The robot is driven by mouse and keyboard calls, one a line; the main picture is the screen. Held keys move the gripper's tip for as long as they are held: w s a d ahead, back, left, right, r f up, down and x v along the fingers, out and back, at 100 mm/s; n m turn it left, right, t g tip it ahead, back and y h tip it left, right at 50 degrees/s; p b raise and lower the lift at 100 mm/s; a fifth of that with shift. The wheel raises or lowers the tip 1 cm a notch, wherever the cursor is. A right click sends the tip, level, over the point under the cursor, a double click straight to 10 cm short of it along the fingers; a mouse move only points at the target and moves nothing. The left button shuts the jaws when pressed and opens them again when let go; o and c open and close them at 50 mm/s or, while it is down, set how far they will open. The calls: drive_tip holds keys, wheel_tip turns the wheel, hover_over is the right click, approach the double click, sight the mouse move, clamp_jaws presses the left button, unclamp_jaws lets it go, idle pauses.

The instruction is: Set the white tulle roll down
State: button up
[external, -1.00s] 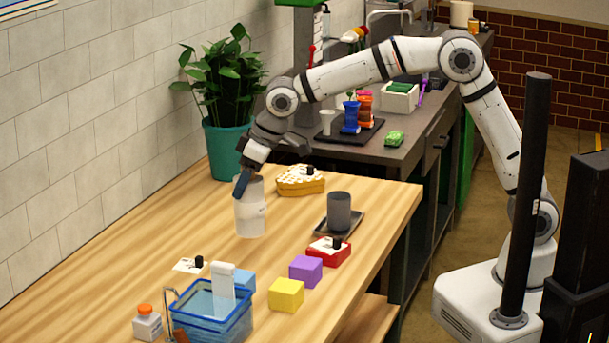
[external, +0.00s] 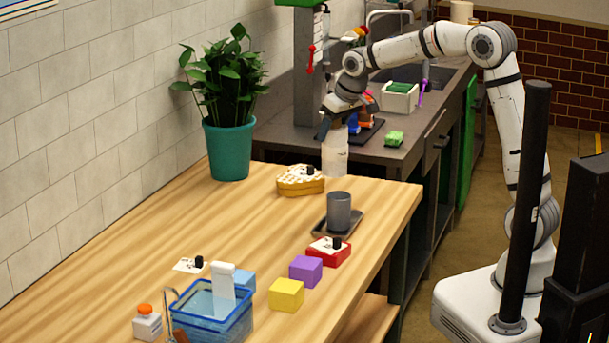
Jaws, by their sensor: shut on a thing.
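The white tulle roll (external: 335,157) is a pale, upright cylinder. My gripper (external: 337,124) is shut on its top end from above. The roll shows near the far right edge of the wooden table (external: 130,250), in front of the dark counter (external: 285,132). I cannot tell how high its bottom is above the surfaces. The gripper's far finger is hidden.
A grey cup (external: 339,212) stands on a dark tray (external: 352,229) nearby. A black mat (external: 374,131) with coloured items lies behind the roll. The table's middle left is clear.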

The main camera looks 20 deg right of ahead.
drive_tip(key=w+d+m, duration=0.1)
drive_tip(key=w+d, duration=0.1)
drive_tip(key=d, duration=0.6)
wheel_tip(320, 180, down, 10)
drive_tip(key=shift+s+h+p, duration=0.2)
drive_tip(key=shift+h+p, duration=0.1)
drive_tip(key=shift+p, duration=0.15)
drive_tip(key=shift+f, duration=0.1)
drive_tip(key=shift+f, duration=0.15)
drive_tip(key=o, duration=1.3)
